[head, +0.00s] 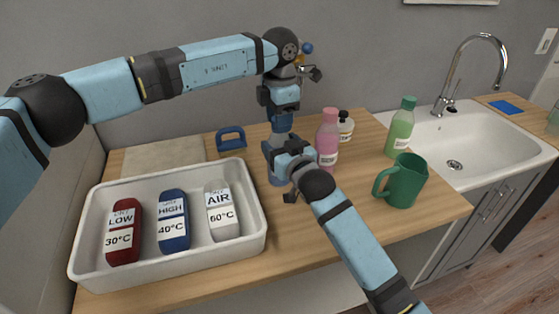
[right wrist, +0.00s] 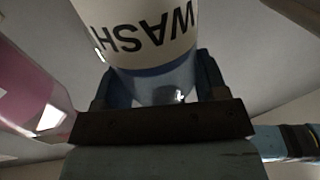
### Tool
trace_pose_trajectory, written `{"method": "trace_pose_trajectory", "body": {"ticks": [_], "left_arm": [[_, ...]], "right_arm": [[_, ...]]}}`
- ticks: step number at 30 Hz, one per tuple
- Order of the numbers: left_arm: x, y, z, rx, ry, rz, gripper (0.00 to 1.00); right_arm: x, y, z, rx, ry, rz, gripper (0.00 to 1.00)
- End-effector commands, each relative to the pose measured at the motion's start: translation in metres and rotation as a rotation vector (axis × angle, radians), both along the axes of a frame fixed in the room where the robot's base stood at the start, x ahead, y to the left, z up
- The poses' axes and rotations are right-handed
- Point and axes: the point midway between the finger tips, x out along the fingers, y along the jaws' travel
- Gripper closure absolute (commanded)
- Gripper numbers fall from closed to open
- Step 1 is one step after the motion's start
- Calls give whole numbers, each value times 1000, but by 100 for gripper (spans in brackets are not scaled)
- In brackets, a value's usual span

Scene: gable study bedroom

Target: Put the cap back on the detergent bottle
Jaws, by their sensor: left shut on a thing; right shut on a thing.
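The blue detergent bottle (head: 276,178) stands upright near the middle of the counter. In the right wrist view its white label (right wrist: 135,25) reads "WASH" upside down. My right gripper (head: 285,160) reaches in from the lower right and is shut on the bottle's body. My left gripper (head: 281,108) comes down from above, directly over the bottle, and is shut on the cap, which its fingers mostly hide. I cannot tell whether the cap touches the bottle's neck.
A white tray (head: 160,267) with red, blue and white labelled containers is at left. A pink bottle (head: 327,135) stands close right of the detergent bottle, with a dark-topped bottle (head: 345,127), green bottle (head: 400,132) and green jug (head: 407,182) beyond.

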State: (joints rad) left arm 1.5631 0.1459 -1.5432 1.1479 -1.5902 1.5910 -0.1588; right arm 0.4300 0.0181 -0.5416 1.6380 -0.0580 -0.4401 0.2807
Motion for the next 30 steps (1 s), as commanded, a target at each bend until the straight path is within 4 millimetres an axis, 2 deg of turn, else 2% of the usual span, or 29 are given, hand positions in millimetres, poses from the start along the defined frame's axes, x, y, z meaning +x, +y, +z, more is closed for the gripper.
{"method": "trace_pose_trajectory", "body": {"ticks": [3, 9, 14, 15, 18, 26, 30], "left_arm": [[0, 0, 0, 1, 0, -260, 90], [0, 0, 0, 1, -1, -634, 90], [0, 0, 0, 1, -1, -645, 90], [0, 0, 0, 1, -1, -645, 55], [0, 0, 0, 1, -1, -644, 36], [0, 0, 0, 1, -1, -643, 36], [0, 0, 10, -1, -3, -642, 36]], "right_arm": [[0, 0, -1, -1, 0, -1, 100], [0, 0, -1, -1, 0, -1, 100], [0, 0, -1, -1, 0, -1, 100], [0, 0, -1, -1, 0, -1, 100], [0, 0, -1, -1, 0, -1, 100], [0, 0, 0, -1, 0, -1, 100], [0, 0, 0, -1, 0, -1, 100]]}}
